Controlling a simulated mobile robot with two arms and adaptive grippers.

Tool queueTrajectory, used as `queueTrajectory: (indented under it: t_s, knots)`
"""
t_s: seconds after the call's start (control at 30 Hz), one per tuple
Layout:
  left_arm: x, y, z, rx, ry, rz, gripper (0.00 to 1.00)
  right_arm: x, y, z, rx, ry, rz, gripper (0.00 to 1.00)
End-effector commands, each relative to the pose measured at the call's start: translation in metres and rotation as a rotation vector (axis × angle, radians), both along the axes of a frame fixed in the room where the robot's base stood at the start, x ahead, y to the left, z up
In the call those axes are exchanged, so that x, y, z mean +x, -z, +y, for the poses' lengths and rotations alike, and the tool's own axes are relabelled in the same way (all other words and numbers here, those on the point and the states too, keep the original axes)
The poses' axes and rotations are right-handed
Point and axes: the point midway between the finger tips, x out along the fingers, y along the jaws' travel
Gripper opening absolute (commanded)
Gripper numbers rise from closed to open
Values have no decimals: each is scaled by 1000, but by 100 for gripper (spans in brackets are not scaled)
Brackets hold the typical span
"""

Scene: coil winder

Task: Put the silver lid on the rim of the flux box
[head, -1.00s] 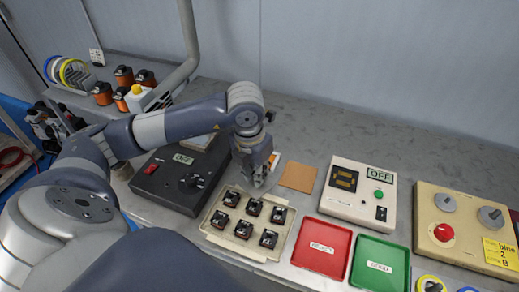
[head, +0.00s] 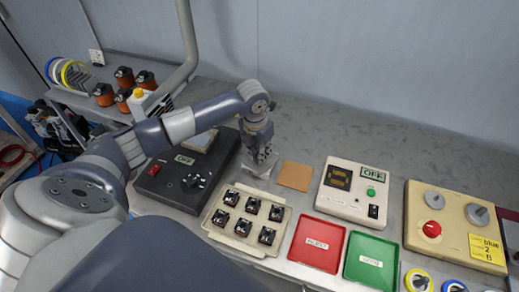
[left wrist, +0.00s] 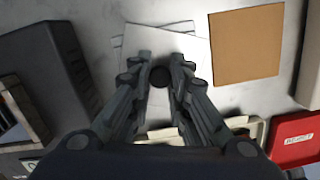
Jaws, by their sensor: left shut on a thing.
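My left gripper (head: 262,155) is above the bench, between the black control box and the tan square. In the left wrist view its fingers (left wrist: 160,78) are closed around a round dark knob. A flat pale silver plate, the silver lid (left wrist: 165,42), lies beneath the fingers and is partly hidden by them. In the head view only a sliver of the lid (head: 252,172) shows below the gripper. I cannot tell whether it touches anything below. I cannot clearly make out the flux box. My right gripper is not in view.
The black control box (head: 160,183) stands close left of the gripper. The tan square (head: 295,176) lies to its right. A cream tray of several parts (head: 222,238), a red tray (head: 317,244) and a green tray (head: 372,262) are in front. The bench behind is clear.

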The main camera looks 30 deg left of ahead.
Motion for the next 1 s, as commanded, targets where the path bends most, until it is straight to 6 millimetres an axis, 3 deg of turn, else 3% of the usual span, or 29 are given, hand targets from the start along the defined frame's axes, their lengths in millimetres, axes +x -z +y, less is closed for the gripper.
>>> queueTrajectory:
  t_s: [0.33, 0.37, 0.43, 0.77, 0.87, 1.0]
  knots:
    - [0, 5, 0, 1, 0, -2, 0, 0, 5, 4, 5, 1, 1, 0]
    - [0, 3, 0, 1, 0, -2, 24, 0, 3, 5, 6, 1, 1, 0]
    - [0, 3, 0, 1, -1, -1, 37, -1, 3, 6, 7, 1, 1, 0]
    - [0, 3, 0, 1, 0, -1, 37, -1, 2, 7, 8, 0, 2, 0]
    - [0, -2, 0, 0, 0, -2, 37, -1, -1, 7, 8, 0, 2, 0]
    - [-2, -22, 1, 2, 1, -6, 37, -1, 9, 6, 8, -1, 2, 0]
